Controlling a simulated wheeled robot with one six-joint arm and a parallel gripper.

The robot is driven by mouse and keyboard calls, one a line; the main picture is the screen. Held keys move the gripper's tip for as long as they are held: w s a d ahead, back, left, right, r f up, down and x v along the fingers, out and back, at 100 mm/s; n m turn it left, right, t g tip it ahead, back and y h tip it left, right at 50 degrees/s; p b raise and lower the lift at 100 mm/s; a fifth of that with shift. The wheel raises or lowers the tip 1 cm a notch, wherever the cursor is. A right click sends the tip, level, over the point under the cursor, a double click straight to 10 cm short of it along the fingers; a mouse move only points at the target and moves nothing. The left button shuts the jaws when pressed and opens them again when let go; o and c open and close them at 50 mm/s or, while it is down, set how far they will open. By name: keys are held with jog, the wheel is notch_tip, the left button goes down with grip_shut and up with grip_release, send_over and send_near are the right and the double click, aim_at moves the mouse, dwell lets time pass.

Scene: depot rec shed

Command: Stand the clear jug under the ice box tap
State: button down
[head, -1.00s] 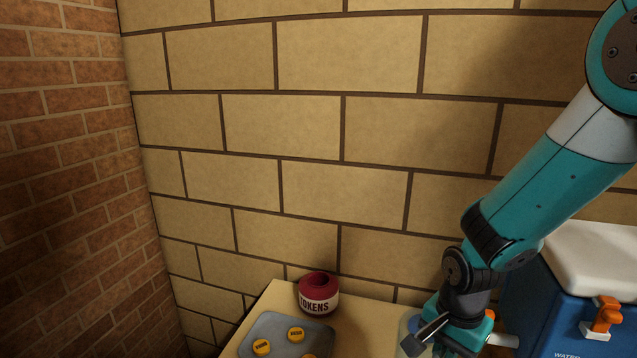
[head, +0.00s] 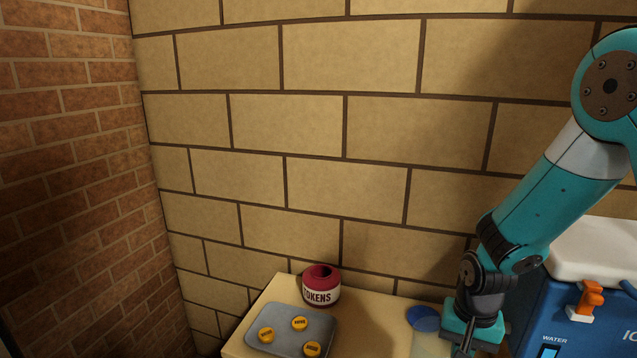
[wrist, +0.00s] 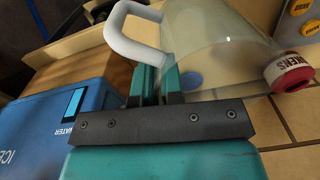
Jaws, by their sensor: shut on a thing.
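The clear jug (wrist: 205,35) fills the top middle of the wrist view, its white handle (wrist: 130,42) on the left. My gripper (wrist: 158,82) is shut on the handle. In the head view my gripper (head: 466,345) is low at the right, and a pale part of the jug (head: 428,346) shows left of it, cut by the frame edge. The blue ice box (head: 560,325) stands right of my gripper, with an orange tap (head: 587,299) on its front. I cannot tell whether the jug's base touches the table.
A pale table (head: 380,318) carries a grey tray (head: 285,340) with several yellow tokens and a red tokens pot (head: 321,285). A blue disc (head: 422,318) is near the jug; whether it lies on the table is unclear. A block wall closes the back.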

jog(key=s+d+f+n, duration=0.2)
jog(key=d+f+n, duration=0.2)
jog(key=f, duration=0.4)
jog(key=shift+f+n, duration=0.15)
jog(key=shift+n, duration=0.25)
jog(key=shift+s, duration=0.1)
